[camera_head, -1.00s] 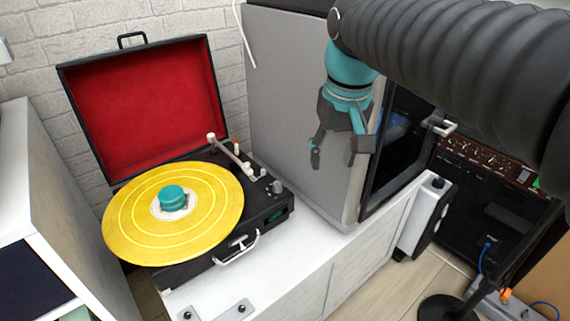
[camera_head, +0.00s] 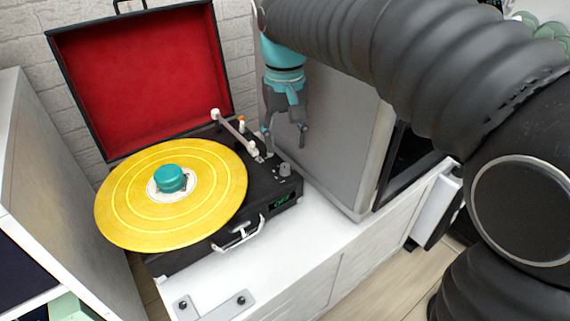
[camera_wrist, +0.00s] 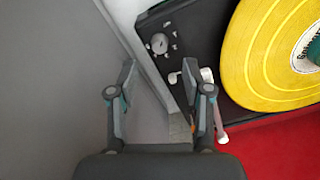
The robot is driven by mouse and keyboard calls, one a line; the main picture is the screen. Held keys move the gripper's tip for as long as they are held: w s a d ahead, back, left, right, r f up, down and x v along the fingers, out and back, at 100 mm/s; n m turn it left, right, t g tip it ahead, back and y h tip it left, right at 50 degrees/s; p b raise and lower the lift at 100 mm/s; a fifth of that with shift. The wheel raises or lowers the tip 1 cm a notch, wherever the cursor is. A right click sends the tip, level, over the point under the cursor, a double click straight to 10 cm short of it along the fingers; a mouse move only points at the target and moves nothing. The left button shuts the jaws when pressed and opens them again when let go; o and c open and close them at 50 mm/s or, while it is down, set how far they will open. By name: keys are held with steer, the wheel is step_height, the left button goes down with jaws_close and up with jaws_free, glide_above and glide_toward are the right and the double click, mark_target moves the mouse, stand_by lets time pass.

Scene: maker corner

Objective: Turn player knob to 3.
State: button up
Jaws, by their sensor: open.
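The record player (camera_head: 255,195) is an open black case with a red-lined lid and a yellow record (camera_head: 215,205) on its platter. Its grey knob (camera_head: 285,169) is on the right part of the top, near the front corner. The knob also shows in the wrist view (camera_wrist: 159,43), beyond the fingertips. A small green display (camera_head: 281,201) is on the front; its text is too small to read surely. My gripper (camera_head: 286,143) is open and empty, above and behind the knob, pointing down and apart from it. It also shows in the wrist view (camera_wrist: 163,85).
The white tonearm (camera_head: 236,131) and an orange-tipped post (camera_head: 241,125) stand near my gripper. A large grey box (camera_head: 335,135) rises close on the right. The white cabinet top (camera_head: 310,235) in front is mostly clear, with a metal plate (camera_head: 215,306).

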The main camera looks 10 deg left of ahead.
mark_target(285, 165)
steer(key=shift+f+b, duration=0.55)
steer(key=shift+f, duration=2.6)
jaws_close()
